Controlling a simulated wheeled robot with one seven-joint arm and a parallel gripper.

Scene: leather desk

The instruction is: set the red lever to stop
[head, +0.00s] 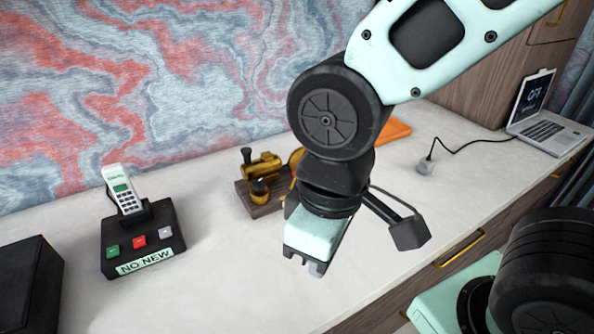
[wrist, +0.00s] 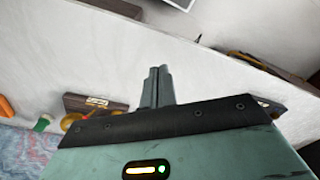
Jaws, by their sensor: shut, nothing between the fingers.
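A brass device on a dark wooden base (head: 262,197) stands on the desk, left of my arm in the head view. My arm hides its right part. The wrist view shows a wooden base (wrist: 76,104) at the left with a pale label plate (wrist: 97,101) and a small red piece (wrist: 87,116), perhaps the red lever; its setting is too small to read. My gripper (head: 308,267) is shut and empty, pointing down in front of the device in the head view. Its shut fingers (wrist: 157,73) are clear of the base in the wrist view.
A black phone dock (head: 140,243) with red, green and white buttons holds a white handset (head: 122,188) at the left. A black box (head: 28,285) is at the far left. An orange item (head: 394,131) lies behind my arm. A laptop (head: 543,120) is at the right. The front desk is clear.

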